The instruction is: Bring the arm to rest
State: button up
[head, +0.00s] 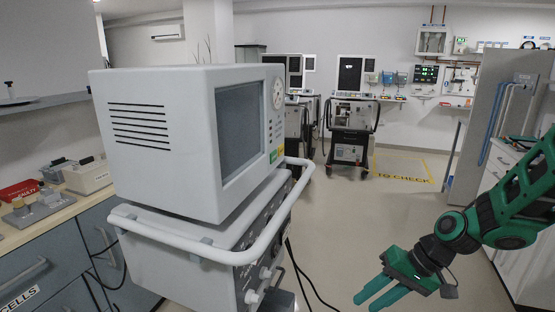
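My gripper (375,291) is at the lower right of the head view, at the end of my green and black arm. Its green fingers point down and to the left over open floor. The two fingers show side by side with a narrow gap, and nothing is seen between them. The arm reaches in from the right edge, bent at a dark wrist joint. The gripper is apart from the large ventilator (160,140) at its left.
The ventilator on its cart with a white rail (235,247) fills the left middle. A counter (60,210) with small devices is at far left. Another ventilator (351,130) stands at the back near a yellow-marked floor area (400,168). White drawers (502,165) are at right. The middle floor is clear.

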jog(key=s+d+r+m+h, duration=0.1)
jog(key=s+d+r+h, duration=0.1)
jog(key=s+d, duration=0.4)
jog(key=s+d+r+m+g+h, duration=0.1)
jog(key=s+d+r+m+h, duration=0.1)
jog(key=s+d+r, duration=0.3)
jog(key=s+d+r+m+h, duration=0.1)
jog(key=s+d+r+h, duration=0.1)
jog(key=s+d, duration=0.5)
jog(key=shift+s+d+r+m, duration=0.15)
jog(key=shift+s+r+m, duration=0.25)
jog(key=shift+s+r, duration=0.45)
jog(key=shift+w+f, duration=0.3)
jog(key=shift+w, duration=0.3)
